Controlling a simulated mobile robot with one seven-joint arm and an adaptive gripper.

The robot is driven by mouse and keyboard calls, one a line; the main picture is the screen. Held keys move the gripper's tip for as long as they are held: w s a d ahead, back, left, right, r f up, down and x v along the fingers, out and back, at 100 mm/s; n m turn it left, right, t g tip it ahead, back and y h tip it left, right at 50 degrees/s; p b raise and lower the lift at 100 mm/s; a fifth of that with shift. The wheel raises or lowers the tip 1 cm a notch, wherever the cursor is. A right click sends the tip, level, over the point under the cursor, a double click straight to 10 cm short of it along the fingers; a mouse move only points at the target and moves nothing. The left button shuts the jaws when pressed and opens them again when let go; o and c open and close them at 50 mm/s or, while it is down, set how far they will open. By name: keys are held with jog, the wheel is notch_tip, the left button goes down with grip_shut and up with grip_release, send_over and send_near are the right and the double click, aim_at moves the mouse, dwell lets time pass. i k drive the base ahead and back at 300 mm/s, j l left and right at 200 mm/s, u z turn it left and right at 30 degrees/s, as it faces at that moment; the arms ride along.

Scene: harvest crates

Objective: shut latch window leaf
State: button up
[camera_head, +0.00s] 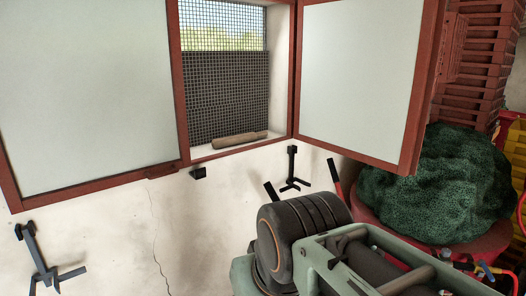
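A window in the pale wall has a wire mesh (225,95) across its opening. The left window leaf (85,90), a frosted panel in a red-brown frame, stands open. The right window leaf (360,80) also stands open, swung out to the right of the opening. A small red-brown fitting (160,171) sits on the left leaf's lower edge, near a small black block (198,173) on the wall under the sill. I cannot tell whether either is part of the latch. My arm fills the lower right; my gripper is not in view.
A wooden piece (240,139) lies on the sill (220,151). Dark metal hooks stand on the wall at lower left (40,260) and below the right leaf (291,165). A green net heap (440,190) rests on a red container (460,252), with stacked red-brown crates (480,60) behind.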

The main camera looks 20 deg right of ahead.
aim_at(366, 70)
jog(key=k+l, duration=0.45)
jog(key=l, duration=0.6)
jog(key=k+l+z, duration=0.1)
jog(key=l, duration=0.25)
